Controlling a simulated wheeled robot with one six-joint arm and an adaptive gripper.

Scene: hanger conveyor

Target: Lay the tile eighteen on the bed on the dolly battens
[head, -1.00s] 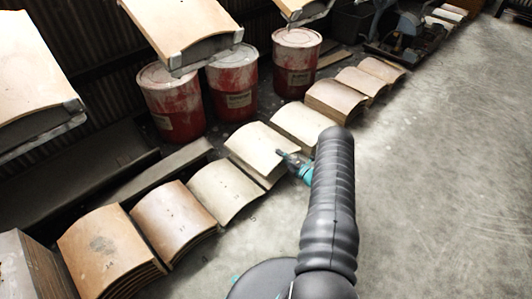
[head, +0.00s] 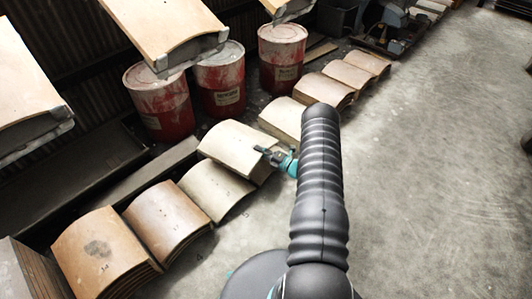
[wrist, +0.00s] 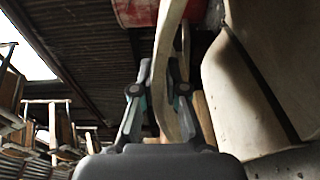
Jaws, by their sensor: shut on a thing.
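My gripper (head: 268,155) is shut on the right edge of a pale curved tile (head: 232,147), in the middle of the head view. The wrist view shows this tile edge-on (wrist: 166,65) between the two fingers (wrist: 158,98) of my gripper. The held tile sits over its place in the row, apparently raised a little; I cannot tell how high. Its number cannot be read. I cannot make out the dolly, its battens or a bed for certain.
Curved tiles lie in a diagonal row of piles, with a brown tile (head: 165,217) nearer and a pale pile (head: 283,117) beyond. Red drums (head: 162,105) stand behind. Laden hangers (head: 165,30) hang above at left. The concrete floor (head: 430,170) at right is clear.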

